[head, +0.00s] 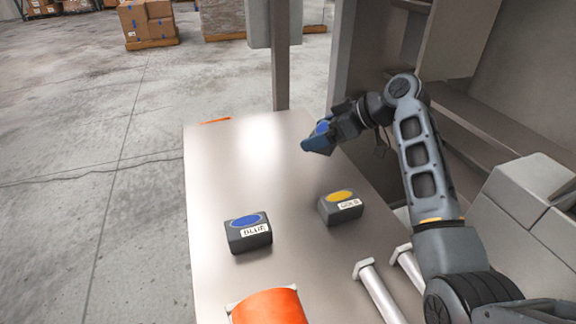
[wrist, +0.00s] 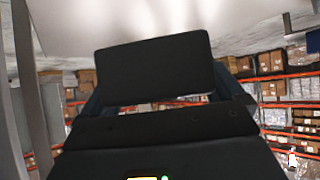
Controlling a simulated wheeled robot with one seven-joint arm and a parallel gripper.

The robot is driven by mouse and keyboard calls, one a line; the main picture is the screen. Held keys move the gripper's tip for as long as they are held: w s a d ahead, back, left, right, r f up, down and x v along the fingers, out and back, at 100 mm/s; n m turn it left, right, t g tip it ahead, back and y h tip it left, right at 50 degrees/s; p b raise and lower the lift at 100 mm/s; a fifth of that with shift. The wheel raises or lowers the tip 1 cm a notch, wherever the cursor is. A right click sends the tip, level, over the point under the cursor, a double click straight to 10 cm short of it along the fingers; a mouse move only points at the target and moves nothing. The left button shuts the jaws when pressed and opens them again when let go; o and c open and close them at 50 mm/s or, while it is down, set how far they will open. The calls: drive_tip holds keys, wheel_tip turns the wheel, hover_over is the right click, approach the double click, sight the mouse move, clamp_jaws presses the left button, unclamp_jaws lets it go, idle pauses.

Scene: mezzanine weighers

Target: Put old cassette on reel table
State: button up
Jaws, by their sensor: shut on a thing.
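My gripper (head: 317,145) is shut on a dark block (wrist: 153,66), raised above the far right part of a pale table (head: 225,180). In the wrist view the block shows as a plain black face between the fingers; no label is readable. In the head view the gripper mostly hides it, with a blue patch showing at the jaws. A dark box labelled BLUE with a blue oval (head: 248,234) sits on the table. A similar box with a yellow oval (head: 341,207) sits to its right, its label seeming to read GOLD. I cannot tell which is the old cassette.
An orange rounded object (head: 268,307) lies at the table's near end. Two pale bars (head: 378,292) lie at its near right. A grey post (head: 280,60) stands behind the table. Grey shelving (head: 490,125) is on the right.

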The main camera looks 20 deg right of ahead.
drive_tip(key=x, duration=0.3)
drive_tip(key=a+x, duration=0.1)
drive_tip(key=x, duration=0.1)
drive_tip(key=p+x, duration=0.1)
drive_tip(key=x, duration=0.2)
drive_tip(key=shift+s+a+r, duration=0.1)
drive_tip(key=shift+a+r, duration=0.05)
drive_tip(key=shift+a, duration=0.2)
drive_tip(key=shift+f+p, duration=0.45)
drive_tip(key=shift+f, duration=1.55)
drive_tip(key=o, duration=0.6)
drive_tip(key=shift+f, duration=0.15)
drive_tip(key=shift+o, duration=0.6)
drive_tip(key=b+v, duration=0.1)
drive_tip(key=v, duration=1.1)
